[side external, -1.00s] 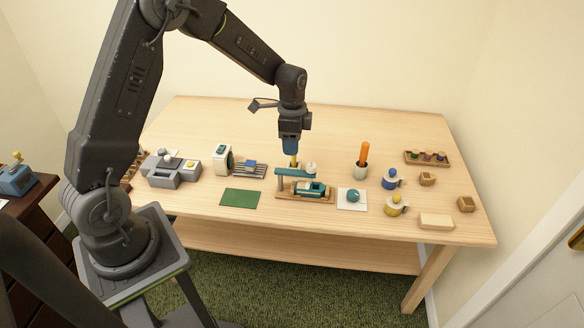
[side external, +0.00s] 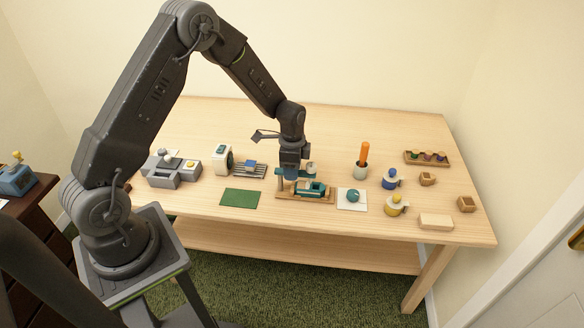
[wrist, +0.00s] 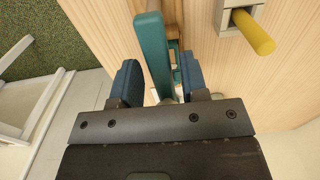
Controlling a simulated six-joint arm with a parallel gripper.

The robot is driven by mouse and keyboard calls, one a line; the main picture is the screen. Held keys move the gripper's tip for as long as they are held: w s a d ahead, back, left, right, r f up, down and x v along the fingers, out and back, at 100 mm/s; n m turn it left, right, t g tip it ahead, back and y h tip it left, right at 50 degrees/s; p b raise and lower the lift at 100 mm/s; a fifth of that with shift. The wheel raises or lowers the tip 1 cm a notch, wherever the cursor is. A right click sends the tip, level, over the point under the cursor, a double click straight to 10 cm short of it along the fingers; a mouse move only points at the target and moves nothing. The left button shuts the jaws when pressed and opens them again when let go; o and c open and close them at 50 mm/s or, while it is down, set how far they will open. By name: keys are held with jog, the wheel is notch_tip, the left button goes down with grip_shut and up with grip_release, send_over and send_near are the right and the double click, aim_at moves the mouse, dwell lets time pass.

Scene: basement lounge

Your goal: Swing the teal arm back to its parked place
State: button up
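The teal arm (side external: 283,175) belongs to a small fixture on a wooden base (side external: 318,201) near the table's front middle, with a larger teal part (side external: 312,188) on that base. My gripper (side external: 291,178) is low over the fixture, pointing down and hiding part of the arm. In the wrist view the teal arm (wrist: 154,45) runs between the two blue fingers of my gripper (wrist: 160,82). Gaps show on both sides of the arm, so the fingers look open around it, not pressed on it. The arm's far end is partly hidden by the gripper body.
A yellow peg in a pale block (wrist: 252,32) is close by in the wrist view. A green mat (side external: 239,198) lies left; a white pad with a teal knob (side external: 353,196) lies right. The back of the table is clear.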

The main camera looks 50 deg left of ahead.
grip_shut()
dwell(0.5)
jog(key=m, duration=0.3)
jog(key=shift+s+d, duration=0.3)
jog(key=shift+s, duration=0.05)
jog(key=m, duration=0.1)
jog(key=s+m, duration=0.1)
jog(key=m, duration=0.1)
jog(key=shift+d+m, duration=0.15)
jog(key=shift+m, duration=0.15)
jog(key=m, duration=0.2)
jog(key=s+m, duration=0.1)
jog(key=m, duration=0.3)
jog(key=shift+s, duration=0.4)
jog(key=shift+s+a+m, duration=0.15)
jog(key=shift+s+m, duration=0.05)
jog(key=shift+m, duration=0.7)
jog(key=shift+s+a+m, duration=0.15)
jog(key=shift+s+m, duration=0.05)
jog(key=shift+m, duration=0.7)
jog(key=shift+s+a+m, duration=0.15)
jog(key=shift+s+m, duration=0.05)
jog(key=shift+m, duration=0.7)
jog(key=shift+o, duration=1)
grip_release()
